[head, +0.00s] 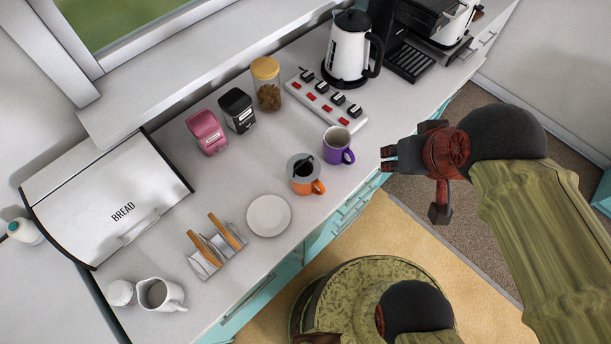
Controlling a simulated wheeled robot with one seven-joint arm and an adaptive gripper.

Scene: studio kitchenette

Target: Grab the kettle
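The kettle (345,52) is white with a black lid and a black handle on its right side. It stands upright on a dark base at the back of the counter, at the top of the head view. My gripper (384,159) is in front of the counter's edge, to the right of the purple mug and well apart from the kettle. No object shows in it. Its fingertips point left and are too small to tell whether they are open or shut.
A power strip (326,101) with plugs lies just in front of the kettle. A coffee machine (425,38) stands close on its right. A purple mug (337,146) and an orange mug (304,173) are near the counter's front edge. A glass jar (267,84) stands left of the strip.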

